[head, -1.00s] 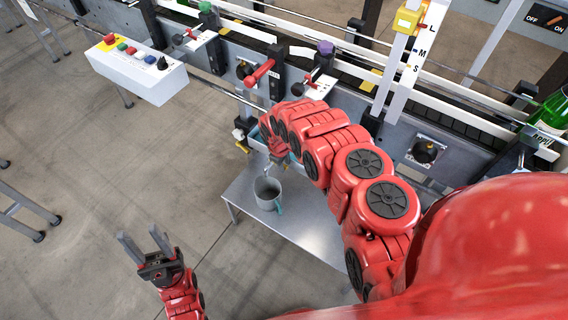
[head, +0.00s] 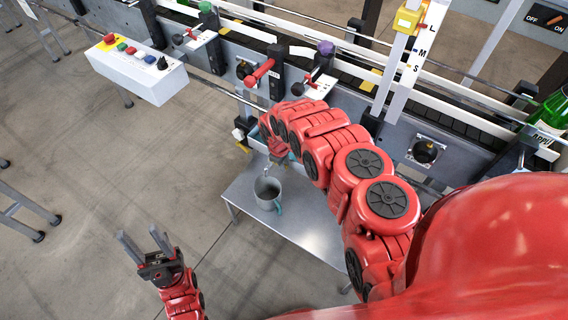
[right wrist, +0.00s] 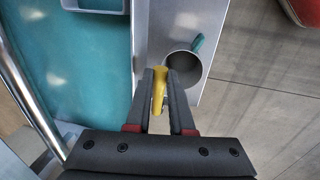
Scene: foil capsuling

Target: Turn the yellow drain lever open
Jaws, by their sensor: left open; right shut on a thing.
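The yellow drain lever (right wrist: 158,88) shows in the right wrist view, standing between the fingertips of my right gripper (right wrist: 160,92). The gripper is shut on it, with a dark finger on each side. My left gripper (head: 148,247) is open and empty, low on the left over bare floor, well away from the lever.
A grey pail (head: 267,187) with a teal handle stands on a low metal table (head: 304,229); it also shows beyond the fingers in the right wrist view (right wrist: 183,66). The conveyor machine (head: 337,104) runs behind. A button box (head: 137,70) juts out left.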

